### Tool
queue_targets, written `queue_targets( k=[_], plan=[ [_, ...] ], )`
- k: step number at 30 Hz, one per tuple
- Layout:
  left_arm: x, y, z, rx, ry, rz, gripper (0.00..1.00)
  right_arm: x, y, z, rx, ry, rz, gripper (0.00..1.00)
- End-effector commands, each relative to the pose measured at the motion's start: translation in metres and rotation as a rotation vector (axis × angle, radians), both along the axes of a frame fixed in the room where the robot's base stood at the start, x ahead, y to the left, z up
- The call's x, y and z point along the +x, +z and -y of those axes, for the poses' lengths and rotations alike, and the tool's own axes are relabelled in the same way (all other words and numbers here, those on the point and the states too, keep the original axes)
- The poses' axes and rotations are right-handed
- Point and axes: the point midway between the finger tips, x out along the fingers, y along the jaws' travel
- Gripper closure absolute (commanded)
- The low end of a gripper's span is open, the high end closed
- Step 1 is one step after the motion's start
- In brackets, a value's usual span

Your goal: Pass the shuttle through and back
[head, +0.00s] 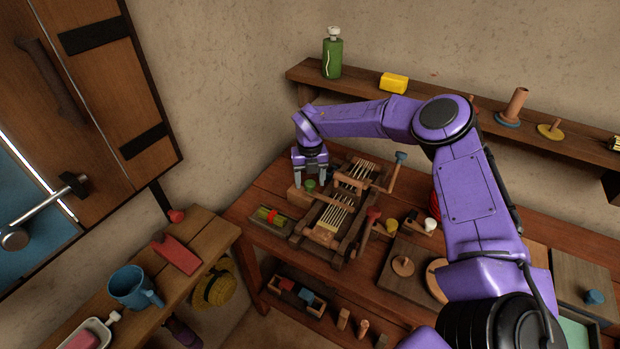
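A small wooden loom (352,228) with pale threads stands on the workbench. A wooden block (301,198), possibly the shuttle, lies at the loom's left side. A green knob (310,186) shows at this block. My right gripper (312,184) points down over the loom's left side. Its two fingers are apart on either side of the green knob, with gaps visible, so it looks open. I cannot tell how far the fingertips reach down. My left gripper is out of view.
A tray (285,226) with red and green pieces lies left of the loom. A post with a blue top (400,158) rises at its right. A blue mug (132,287) stands on the left bench.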

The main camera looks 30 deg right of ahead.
Motion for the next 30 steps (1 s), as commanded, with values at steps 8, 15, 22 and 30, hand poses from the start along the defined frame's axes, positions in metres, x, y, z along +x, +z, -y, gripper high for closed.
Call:
queue_targets(
  k=[8,15,22,30],
  plan=[
    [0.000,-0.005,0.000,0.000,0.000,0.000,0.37,0.001,0.010,-0.001,0.001,0.001,0.004,0.37],
    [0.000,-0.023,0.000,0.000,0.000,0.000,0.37,0.002,0.064,-0.001,-0.001,0.000,0.004,0.37],
    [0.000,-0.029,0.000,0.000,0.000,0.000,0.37,0.002,0.100,-0.001,0.000,0.000,0.000,0.37],
    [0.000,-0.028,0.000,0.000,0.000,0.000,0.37,0.002,0.105,0.000,0.000,0.000,-0.001,0.37]
  ],
)
